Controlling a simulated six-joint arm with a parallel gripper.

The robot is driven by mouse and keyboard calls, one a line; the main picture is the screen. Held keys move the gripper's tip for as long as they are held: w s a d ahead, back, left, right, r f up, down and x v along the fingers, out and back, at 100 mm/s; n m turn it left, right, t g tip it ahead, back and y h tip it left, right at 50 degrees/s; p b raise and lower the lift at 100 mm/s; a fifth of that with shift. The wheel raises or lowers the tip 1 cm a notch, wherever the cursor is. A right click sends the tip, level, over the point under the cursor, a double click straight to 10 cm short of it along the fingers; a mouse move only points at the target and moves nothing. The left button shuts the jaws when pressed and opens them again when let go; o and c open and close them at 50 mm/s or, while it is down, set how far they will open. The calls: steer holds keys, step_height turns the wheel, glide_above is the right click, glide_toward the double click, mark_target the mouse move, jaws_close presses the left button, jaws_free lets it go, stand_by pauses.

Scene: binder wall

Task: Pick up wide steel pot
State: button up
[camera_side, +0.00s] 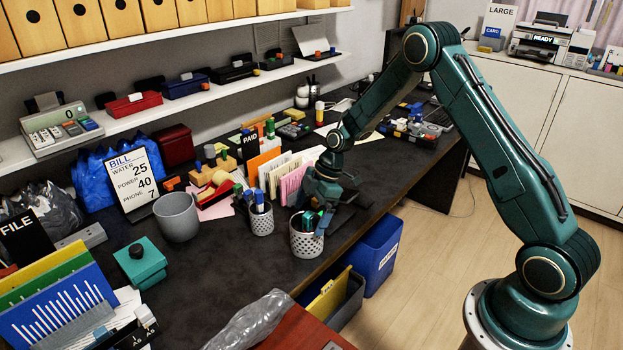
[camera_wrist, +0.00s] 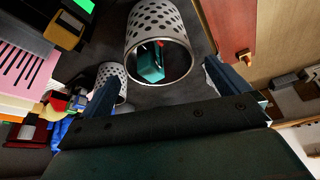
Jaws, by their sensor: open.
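The wide steel pot (camera_side: 307,242) is a perforated light-grey cup standing upright near the desk's front edge. Green and teal items stick up from it. In the wrist view, the pot (camera_wrist: 165,22) shows its open rim, with a teal block and a small red piece inside. My gripper (camera_side: 314,212) is directly above the pot and close to its rim, pointing down. In the wrist view, my gripper (camera_wrist: 163,72) has its two fingers spread apart, with the pot's rim between and beyond them. Whether the fingers touch the pot is not clear.
A narrower perforated pot (camera_side: 262,223) with blue-capped markers stands close on the left. A pink paper sorter (camera_side: 293,184) is just behind. A plain grey cup (camera_side: 177,217) stands farther left. A blue bin (camera_side: 377,256) is below the desk's front edge.

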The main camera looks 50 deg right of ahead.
mark_target(305, 225)
steer(key=shift+a+f, duration=0.1)
steer(key=shift+f, duration=0.05)
steer(key=shift+x, duration=2.55)
steer(key=shift+c, duration=0.4)
steer(key=c, duration=1.2)
steer(key=shift+o, duration=0.2)
step_height(305, 225, up, 20)
